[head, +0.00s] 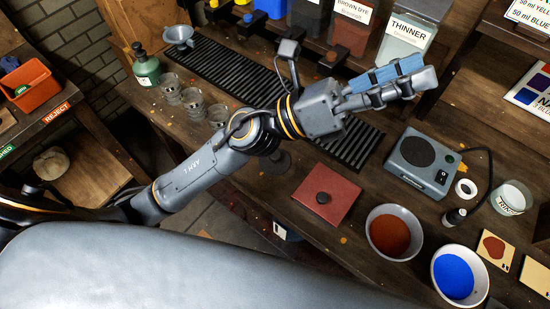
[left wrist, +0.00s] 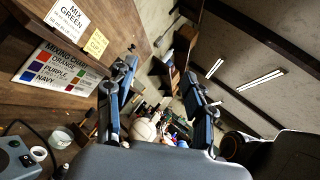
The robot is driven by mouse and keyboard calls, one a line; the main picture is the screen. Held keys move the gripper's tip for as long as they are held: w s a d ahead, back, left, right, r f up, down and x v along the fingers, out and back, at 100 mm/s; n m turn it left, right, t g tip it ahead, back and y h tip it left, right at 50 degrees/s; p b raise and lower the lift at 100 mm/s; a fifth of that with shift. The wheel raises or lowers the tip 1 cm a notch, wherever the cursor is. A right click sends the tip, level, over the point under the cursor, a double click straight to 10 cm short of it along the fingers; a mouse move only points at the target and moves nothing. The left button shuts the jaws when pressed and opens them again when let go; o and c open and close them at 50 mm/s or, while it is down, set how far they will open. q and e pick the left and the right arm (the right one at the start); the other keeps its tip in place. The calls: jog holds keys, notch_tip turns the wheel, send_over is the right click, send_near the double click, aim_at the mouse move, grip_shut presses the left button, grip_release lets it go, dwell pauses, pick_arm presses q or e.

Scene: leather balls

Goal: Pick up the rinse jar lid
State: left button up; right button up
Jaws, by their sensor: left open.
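A glass jar (head: 512,198) with a partly readable "RINS" label stands at the right of the bench. A small white ring-shaped piece (head: 466,189) lies just left of it; I cannot tell if this is the rinse jar lid. In the left wrist view, the jar (left wrist: 62,137) and white ring (left wrist: 38,154) show at the lower left. My left gripper (head: 415,78) is raised over the back of the bench, up and left of the jar. Its fingers are apart and empty, also in the left wrist view (left wrist: 163,82). My right gripper is not in view.
A grey device (head: 425,160) with a round dark plate and a cable stands left of the jar. A small dark bottle (head: 454,217), a bowl of brown (head: 391,233) and a bowl of blue (head: 454,277) are nearby. A thinner container (head: 405,38) stands at the back.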

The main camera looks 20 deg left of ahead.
pick_arm(q)
jog(key=s+d+f+m+g+y, duration=0.1)
jog(key=s+d+f+m+g, duration=0.25)
jog(key=m+g, duration=0.45)
jog(key=m+t+y, duration=0.2)
jog(key=m+y, duration=1.3)
jog(key=y, duration=0.8)
send_near(275, 155)
jog(key=f, duration=0.1)
jog(key=f+p, duration=0.2)
jog(key=f, duration=0.1)
jog(key=shift+w+a, duration=0.1)
jog(key=shift+w, duration=0.2)
jog(key=shift+w+f, duration=0.1)
jog(key=shift+f, duration=0.4)
jog(key=shift+a+f+p, duration=0.1)
jog(key=shift+f+p, duration=0.25)
jog(key=shift+p, duration=0.2)
jog(key=f+p, duration=0.1)
jog(key=f, duration=0.2)
jog(key=shift+w+a+f+p, duration=0.2)
jog(key=shift+w+f+p, duration=0.05)
jog(key=shift+f+p, duration=0.1)
jog(key=shift+w+f, duration=0.1)
jog(key=shift+f, duration=0.25)
